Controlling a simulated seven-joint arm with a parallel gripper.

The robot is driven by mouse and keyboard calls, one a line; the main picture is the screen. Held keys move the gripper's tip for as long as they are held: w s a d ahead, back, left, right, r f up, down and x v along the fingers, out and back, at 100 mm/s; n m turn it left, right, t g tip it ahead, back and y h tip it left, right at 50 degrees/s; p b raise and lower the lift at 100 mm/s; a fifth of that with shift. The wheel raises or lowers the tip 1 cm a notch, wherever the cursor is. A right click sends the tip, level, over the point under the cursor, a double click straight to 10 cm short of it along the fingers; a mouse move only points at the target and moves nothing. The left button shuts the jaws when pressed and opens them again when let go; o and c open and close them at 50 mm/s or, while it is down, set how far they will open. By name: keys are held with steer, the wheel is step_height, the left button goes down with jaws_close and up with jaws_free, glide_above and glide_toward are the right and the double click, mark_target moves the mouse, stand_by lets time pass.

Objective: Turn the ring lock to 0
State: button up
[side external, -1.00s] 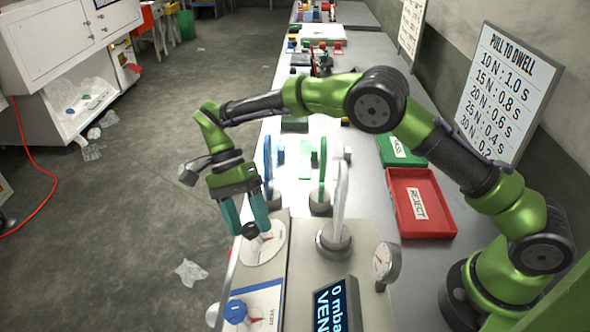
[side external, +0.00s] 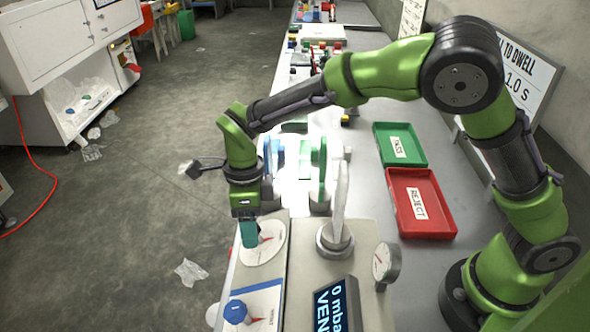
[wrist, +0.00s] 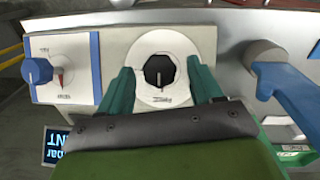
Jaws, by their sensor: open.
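The ring lock is a round white dial plate (wrist: 143,86) with a dark knob (wrist: 160,72) at its centre. A small red mark and lettering too small to read are on it. In the side external view the dial (side external: 274,236) is partly hidden behind my gripper (side external: 249,240). My gripper is open and points down over the dial. In the wrist view its teal fingers stand on either side of the knob, with a gap to each side. I cannot tell the knob's setting.
A blue knob (side external: 235,312) with a red-needled vent dial is on the neighbouring panel. The display (side external: 334,305) reads 0 mbar. A white upright form (side external: 340,205), a green form (side external: 320,185) and a gauge (side external: 386,262) stand close by. Red reject tray (side external: 445,222) and green pass tray (side external: 420,155) lie right.

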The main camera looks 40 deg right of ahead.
steer(key=shift+s+a+m+t, duration=0.1)
steer(key=shift+m+t, duration=0.2)
steer(key=shift+m, duration=0.2)
steer(key=shift+r+m+h, duration=0.2)
steer(key=shift+m+h, duration=0.1)
step_height(320, 180, up, 17)
steer(key=s+d+n+t+y, duration=0.1)
steer(key=s+d+n+t, duration=0.2)
steer(key=s+d+n, duration=0.3)
steer(key=s+d+r+n+t+y, duration=0.1)
steer(key=s+d+n, duration=0.5)
steer(key=d+n, duration=0.7)
steer(key=shift+s+r+t+y, duration=0.2)
steer(key=shift+t+y, duration=0.3)
steer(key=shift+t, duration=0.4)
steer(key=shift+w, duration=0.1)
